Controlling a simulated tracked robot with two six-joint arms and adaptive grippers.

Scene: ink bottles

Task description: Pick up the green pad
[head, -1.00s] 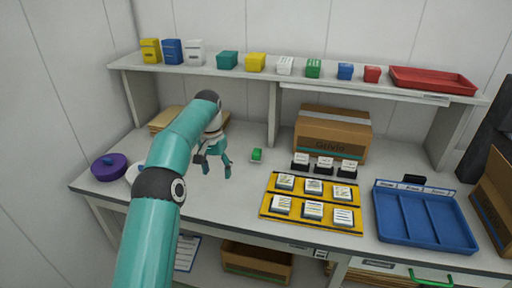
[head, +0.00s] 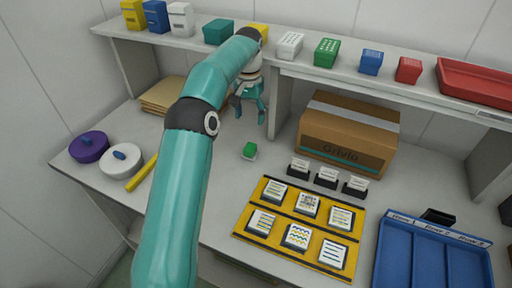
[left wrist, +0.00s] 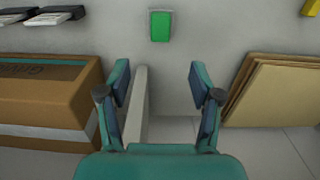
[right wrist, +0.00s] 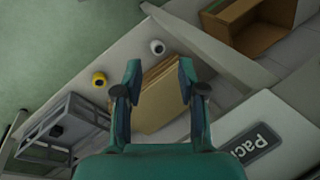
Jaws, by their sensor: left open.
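A cardboard box (head: 346,137) stands right of my left gripper, and a shelf (head: 300,72) with small boxes runs above.

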